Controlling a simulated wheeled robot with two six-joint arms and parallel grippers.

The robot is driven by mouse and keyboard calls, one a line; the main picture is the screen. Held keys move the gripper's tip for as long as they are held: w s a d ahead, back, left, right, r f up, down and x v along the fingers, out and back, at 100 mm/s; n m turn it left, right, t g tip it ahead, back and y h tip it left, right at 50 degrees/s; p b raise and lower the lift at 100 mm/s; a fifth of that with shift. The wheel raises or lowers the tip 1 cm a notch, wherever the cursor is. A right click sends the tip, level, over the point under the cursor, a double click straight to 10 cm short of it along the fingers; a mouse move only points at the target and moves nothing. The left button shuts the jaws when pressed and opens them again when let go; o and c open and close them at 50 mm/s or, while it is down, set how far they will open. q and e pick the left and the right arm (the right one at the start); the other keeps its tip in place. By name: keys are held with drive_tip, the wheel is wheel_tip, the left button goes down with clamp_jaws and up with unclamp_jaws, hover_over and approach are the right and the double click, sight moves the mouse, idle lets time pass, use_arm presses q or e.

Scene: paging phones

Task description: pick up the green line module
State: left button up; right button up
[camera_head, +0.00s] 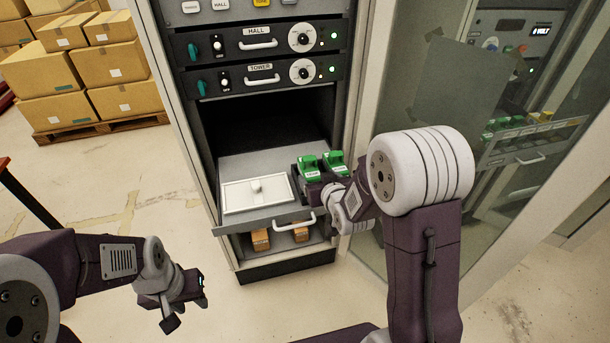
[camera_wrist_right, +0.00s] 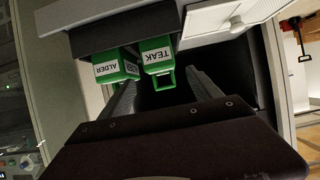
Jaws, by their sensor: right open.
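Two green modules sit side by side in the pulled-out drawer (camera_head: 265,216) of the rack. The one nearer the white lid, labelled TEAK (camera_head: 308,166), also shows in the right wrist view (camera_wrist_right: 157,57). The other, labelled ALDER (camera_head: 335,160), stands beside it and also shows there (camera_wrist_right: 113,67). My right gripper (camera_wrist_right: 160,88) is open, with its fingers apart around the near side of the TEAK module's green handle; I cannot tell whether they touch it. In the head view my right wrist partly covers the modules' near side. My left gripper (camera_head: 187,313) is open and empty, low at the left.
A white lidded box (camera_head: 256,193) fills the drawer's left part. HALL (camera_head: 258,43) and TOWER (camera_head: 262,77) units are above. Small brown boxes (camera_head: 261,239) lie below the drawer. A glass door (camera_head: 480,130) stands close on the right. Stacked cartons (camera_head: 110,64) are back left.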

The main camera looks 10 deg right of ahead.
sight(309, 169)
drive_tip(key=shift+w+d+f, duration=0.1)
drive_tip(key=shift+w+d, duration=0.05)
drive_tip(key=shift+w, duration=0.1)
drive_tip(key=x, duration=0.3)
drive_tip(key=shift+w+a, duration=0.2)
drive_tip(key=shift+a, duration=0.2)
drive_tip(key=p+x, duration=0.1)
drive_tip(key=x, duration=0.4)
drive_tip(key=shift+w+f, duration=0.15)
drive_tip(key=shift+f, duration=0.05)
drive_tip(key=shift+d+r, duration=0.1)
drive_tip(key=shift+r, duration=0.05)
drive_tip(key=c, duration=0.6)
clamp_jaws()
